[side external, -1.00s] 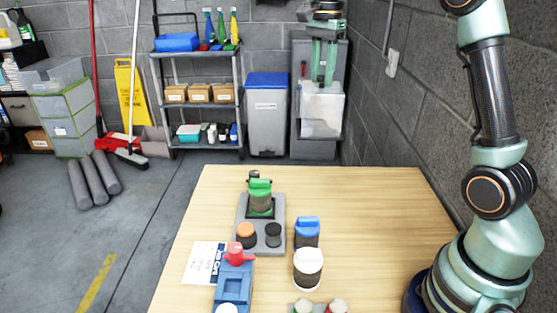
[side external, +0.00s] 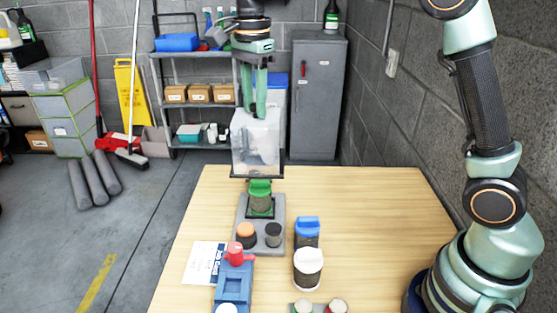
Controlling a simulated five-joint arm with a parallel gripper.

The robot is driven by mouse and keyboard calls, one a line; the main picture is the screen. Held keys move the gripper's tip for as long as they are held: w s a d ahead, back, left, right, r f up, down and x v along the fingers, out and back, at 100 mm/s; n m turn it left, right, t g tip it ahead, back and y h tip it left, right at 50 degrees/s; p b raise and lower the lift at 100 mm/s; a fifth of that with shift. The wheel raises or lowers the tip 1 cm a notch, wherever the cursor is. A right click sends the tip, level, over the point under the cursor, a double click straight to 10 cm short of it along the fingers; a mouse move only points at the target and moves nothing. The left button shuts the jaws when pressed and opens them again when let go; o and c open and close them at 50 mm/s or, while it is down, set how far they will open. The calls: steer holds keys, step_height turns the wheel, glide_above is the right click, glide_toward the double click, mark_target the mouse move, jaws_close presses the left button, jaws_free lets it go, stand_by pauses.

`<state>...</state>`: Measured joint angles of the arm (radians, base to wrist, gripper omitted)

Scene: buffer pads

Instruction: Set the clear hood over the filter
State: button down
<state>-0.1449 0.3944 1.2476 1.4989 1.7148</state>
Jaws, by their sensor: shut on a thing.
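The clear hood (side external: 255,148) is a translucent box with a dark rim along its bottom. My gripper (side external: 255,113) is shut on the top of the hood and holds it upright in the air. The likely filter, a green-capped cylinder (side external: 260,202), stands upright on a grey base plate (side external: 277,207) on the table. In the picture the hood's rim is just above the green cap, apart from it. The exact gap in depth cannot be told.
An orange-topped knob (side external: 246,235) and a black knob (side external: 273,235) sit at the plate's front. A blue-lidded container (side external: 307,232), a white-lidded cup (side external: 308,268) and a blue fixture with a red knob (side external: 237,254) stand nearer. The table's right side (side external: 375,215) is clear.

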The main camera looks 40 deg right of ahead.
mark_target(257, 159)
steer(key=shift+f, duration=7.05)
steer(key=c, duration=0.5)
jaws_free()
steer(key=shift+r, duration=0.1)
step_height(257, 159, up, 12)
steer(key=shift+f, duration=0.1)
steer(key=s+d+n+t, duration=0.2)
steer(key=s+n, duration=0.3)
steer(key=n, duration=0.1)
steer(key=s+d+n+t, duration=0.1)
steer(key=s+d+n, duration=0.1)
steer(key=s+n, duration=0.4)
steer(key=s+d+f+n+t, duration=0.1)
steer(key=s+d+n+t, duration=0.1)
steer(key=s+n, duration=0.4)
steer(key=shift+s+d+t, duration=0.25)
steer(key=shift+d+t, duration=0.05)
steer(key=shift+d, duration=0.05)
